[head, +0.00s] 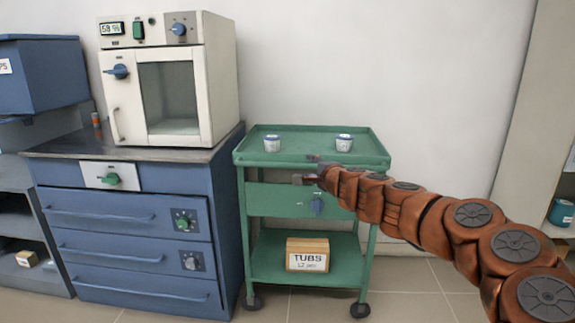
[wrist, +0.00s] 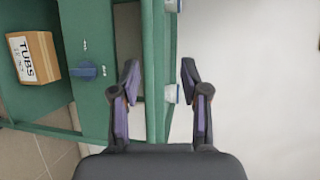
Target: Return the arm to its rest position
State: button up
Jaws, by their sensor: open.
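My arm (head: 455,228) is copper-coloured and reaches in from the lower right of the head view. My gripper (head: 312,171) is at its end, in front of the green cart's top tray (head: 245,158). In the wrist view my gripper (wrist: 159,75) has its two fingers spread apart with nothing held between them. A white tub with a blue rim (head: 272,144) stands on the left of the tray. A second such tub (head: 344,143) stands on the right of it. Both tubs are apart from the gripper in the head view.
A cardboard box labelled TUBS (head: 307,255) sits on the cart's lower shelf. A white furnace (head: 170,80) with its door shut stands on a blue drawer cabinet (head: 125,235) to the left. A blue box (head: 40,75) is at the far left. The wall behind the cart is bare.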

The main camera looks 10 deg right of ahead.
jog(key=s+a+r+n+g+y+p, duration=0.1)
jog(key=s+a+r+n+y+p, duration=0.25)
jog(key=s+a+r, duration=0.35)
jog(key=s+a+r+n+g+y+p, duration=0.15)
jog(key=a+r+n+p, duration=0.25)
jog(key=r, duration=0.4)
jog(key=s+a+r+n+g+y+p, duration=0.1)
jog(key=s+a+r+n+g+p, duration=0.2)
jog(key=s, duration=0.5)
jog(key=s+a+r+n+g+p, duration=0.2)
jog(key=s+a+n+p, duration=0.1)
jog(key=s+a+p, duration=0.3)
jog(key=s+d+f+n+g+h+p, duration=0.2)
jog(key=s+p, duration=0.1)
jog(key=s, duration=0.4)
jog(key=s+d+f+n+g+h+p, duration=0.15)
jog(key=s+p, duration=0.25)
jog(key=s, duration=0.4)
jog(key=s+d+m+g+h+p, duration=0.1)
jog(key=s+d+g+h+p, duration=0.5)
jog(key=s+d, duration=1.1)
jog(key=s+p, duration=0.3)
jog(key=s, duration=0.1)
jog(key=shift+d+f+g, duration=0.25)
jog(key=shift+f+g, duration=0.05)
jog(key=shift+h, duration=0.25)
jog(key=shift+c, duration=0.4)
